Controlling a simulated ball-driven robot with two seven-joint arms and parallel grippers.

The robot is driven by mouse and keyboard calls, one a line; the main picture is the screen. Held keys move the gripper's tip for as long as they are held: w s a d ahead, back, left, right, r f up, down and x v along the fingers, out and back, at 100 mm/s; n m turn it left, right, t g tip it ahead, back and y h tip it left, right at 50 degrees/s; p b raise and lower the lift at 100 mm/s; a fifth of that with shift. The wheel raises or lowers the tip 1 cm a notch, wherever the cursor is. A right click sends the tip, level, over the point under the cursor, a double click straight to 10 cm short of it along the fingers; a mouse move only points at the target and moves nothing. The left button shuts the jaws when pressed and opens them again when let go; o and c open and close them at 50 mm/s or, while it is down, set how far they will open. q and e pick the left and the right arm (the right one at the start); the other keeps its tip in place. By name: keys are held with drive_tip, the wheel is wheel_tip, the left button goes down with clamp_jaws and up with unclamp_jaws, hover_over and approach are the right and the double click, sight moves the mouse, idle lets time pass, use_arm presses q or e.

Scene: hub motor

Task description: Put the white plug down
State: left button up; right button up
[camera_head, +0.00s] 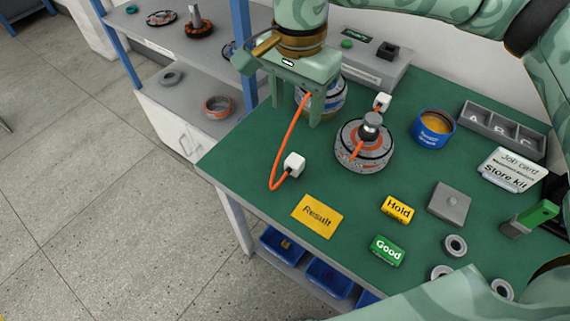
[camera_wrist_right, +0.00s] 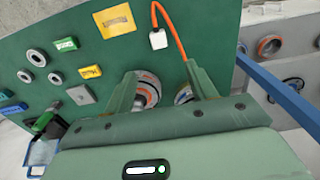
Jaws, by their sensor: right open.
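A white plug (camera_head: 294,165) on an orange cable appears to lie on the green bench top (camera_head: 235,160) near its left edge. It also shows in the right wrist view (camera_wrist_right: 158,40). The cable loops up behind my right gripper (camera_head: 298,112), toward a hub motor (camera_head: 335,100) partly hidden by it. A second white plug (camera_head: 382,101) stands behind another hub motor (camera_head: 363,150), which has an orange cable and a grey knob on top. My left gripper is not in view.
A blue tub (camera_head: 434,128), a grey A-B-C tray (camera_head: 502,130) and grey rings (camera_head: 455,245) stand right. A grey shelf (camera_head: 185,100) with blue posts stands left.

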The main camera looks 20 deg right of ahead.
drive_tip(key=b, duration=0.3)
hover_over(295, 160)
drive_tip(key=f, duration=1)
drive_tip(key=shift+w+a+f, duration=0.1)
drive_tip(key=shift+w+f, duration=0.1)
drive_tip(key=shift+f, duration=0.15)
wheel_tip(295, 160, down, 6)
drive_tip(key=b, duration=0.2)
drive_tip(key=shift+s+r+b, duration=0.1)
drive_tip(key=shift+r+b, duration=0.1)
drive_tip(key=shift+b, duration=0.15)
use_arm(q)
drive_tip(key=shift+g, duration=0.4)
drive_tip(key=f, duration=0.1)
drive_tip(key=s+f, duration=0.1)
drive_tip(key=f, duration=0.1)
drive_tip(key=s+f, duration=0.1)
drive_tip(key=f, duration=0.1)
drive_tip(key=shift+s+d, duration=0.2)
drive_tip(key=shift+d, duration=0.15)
use_arm(e)
drive_tip(key=shift+r, duration=0.1)
drive_tip(key=c, duration=1.2)
drive_tip(key=shift+o, duration=0.2)
